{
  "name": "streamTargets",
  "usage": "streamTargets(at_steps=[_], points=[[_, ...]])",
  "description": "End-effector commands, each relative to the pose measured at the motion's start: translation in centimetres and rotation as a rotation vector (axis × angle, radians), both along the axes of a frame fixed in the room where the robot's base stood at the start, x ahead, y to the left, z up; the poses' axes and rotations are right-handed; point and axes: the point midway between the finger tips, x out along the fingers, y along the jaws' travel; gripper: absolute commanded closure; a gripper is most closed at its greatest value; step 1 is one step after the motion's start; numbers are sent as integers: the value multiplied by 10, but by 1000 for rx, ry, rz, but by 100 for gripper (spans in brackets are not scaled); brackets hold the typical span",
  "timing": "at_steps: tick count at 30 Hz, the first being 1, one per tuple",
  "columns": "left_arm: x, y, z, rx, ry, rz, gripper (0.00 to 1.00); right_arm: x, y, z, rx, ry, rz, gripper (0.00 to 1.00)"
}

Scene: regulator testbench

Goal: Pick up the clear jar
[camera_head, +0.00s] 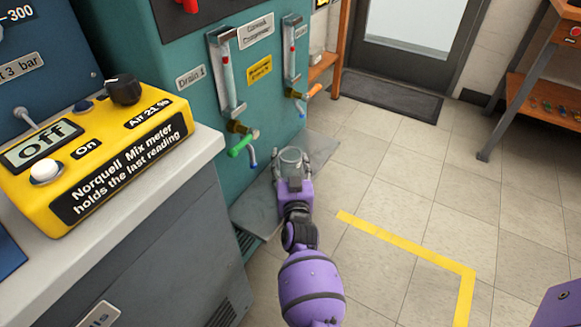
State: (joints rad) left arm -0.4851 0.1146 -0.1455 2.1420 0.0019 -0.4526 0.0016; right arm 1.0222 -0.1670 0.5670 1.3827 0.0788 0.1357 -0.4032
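The clear jar (291,158) stands upright at the grey ledge at the foot of the teal cabinet, below the drain valves. The gripper body hides the jar's lower part. I cannot tell whether the fingers touch the jar or stand just clear of it.
The teal cabinet (185,115) carries a drain tap with a green handle (242,143) and one with an orange handle (314,90), close above the jar. A yellow mix meter (95,150) sits on the left counter. Tiled floor (400,170) is open to the right.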

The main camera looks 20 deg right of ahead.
Motion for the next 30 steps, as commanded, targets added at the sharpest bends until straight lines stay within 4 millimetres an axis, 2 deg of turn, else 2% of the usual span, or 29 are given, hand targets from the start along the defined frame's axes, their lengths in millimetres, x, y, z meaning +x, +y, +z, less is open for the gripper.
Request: streamTargets(at_steps=[1,7,14,19,24,30], points=[[0,0,0,0,0,0,60,0,0,0,0,0,0,57],[0,0,0,-1,0,0,60,0,0,0,0,0,0,82],[0,-1,0,-2,0,1,60,0,0,1,0,-1,0,83],[2,-1,5,-2,-6,4,60,0,0,11,0,-2,0,83],[4,-2,17,-5,-17,9,60,0,0,36,0,-5,0,83],[8,-3,45,-7,-41,20,60,-31,-5,76,-1,-5,-1,83]])
